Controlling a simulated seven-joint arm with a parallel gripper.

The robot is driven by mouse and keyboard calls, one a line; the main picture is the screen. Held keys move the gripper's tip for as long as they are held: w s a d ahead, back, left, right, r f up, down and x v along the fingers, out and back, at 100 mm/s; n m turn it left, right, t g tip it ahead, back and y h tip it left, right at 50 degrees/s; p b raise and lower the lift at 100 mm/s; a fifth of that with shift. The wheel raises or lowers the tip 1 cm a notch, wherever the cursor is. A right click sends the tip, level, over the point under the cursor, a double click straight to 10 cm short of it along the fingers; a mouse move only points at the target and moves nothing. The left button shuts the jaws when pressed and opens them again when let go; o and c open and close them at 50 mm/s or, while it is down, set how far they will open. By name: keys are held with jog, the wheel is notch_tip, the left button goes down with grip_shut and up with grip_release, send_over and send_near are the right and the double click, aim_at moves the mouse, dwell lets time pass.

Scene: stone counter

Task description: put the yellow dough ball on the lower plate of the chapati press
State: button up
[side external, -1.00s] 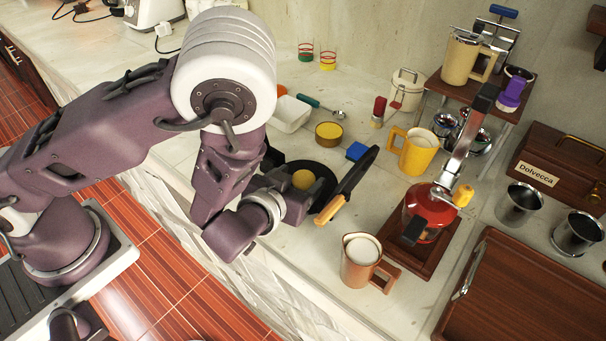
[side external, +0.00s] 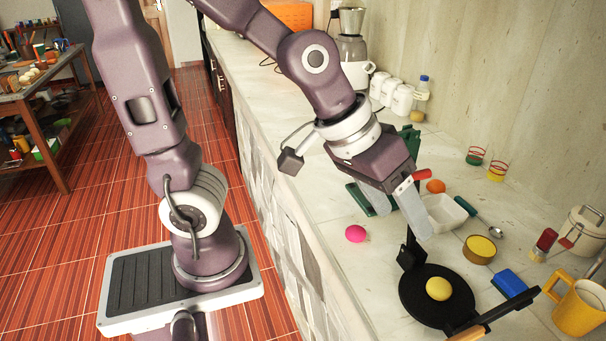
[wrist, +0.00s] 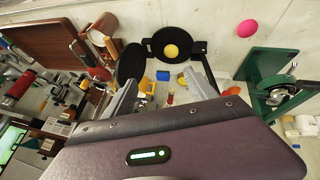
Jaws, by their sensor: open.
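The yellow dough ball (side external: 438,288) rests on the round black lower plate (side external: 415,305) of the chapati press, near its middle. The press lid (side external: 497,312) stands open on the right, seen nearly edge-on. In the wrist view the ball (wrist: 171,50) sits on the lower plate (wrist: 158,41), with the dark lid (wrist: 132,62) beside it. My gripper (side external: 400,224) is open and empty, above the counter and behind the press, clear of the ball. Its two grey fingers also show in the wrist view (wrist: 160,80), with nothing between them.
A pink ball (side external: 355,233) and an orange ball (side external: 435,186) lie on the counter. A white tub (side external: 443,213), a yellow tin (side external: 479,249), a blue block (side external: 508,283) and a yellow mug (side external: 580,305) stand near the press. A green press (wrist: 275,85) shows in the wrist view.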

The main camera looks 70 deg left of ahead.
jog(key=s+a+r+m+y, duration=0.1)
jog(key=s+a+r+y, duration=0.1)
jog(key=s+a, duration=0.5)
jog(key=s+r, duration=0.1)
jog(key=s, duration=0.3)
jog(key=shift+s+a+r+m+y, duration=0.2)
jog(key=shift+a+r+m+y, duration=0.1)
jog(key=shift+m, duration=0.1)
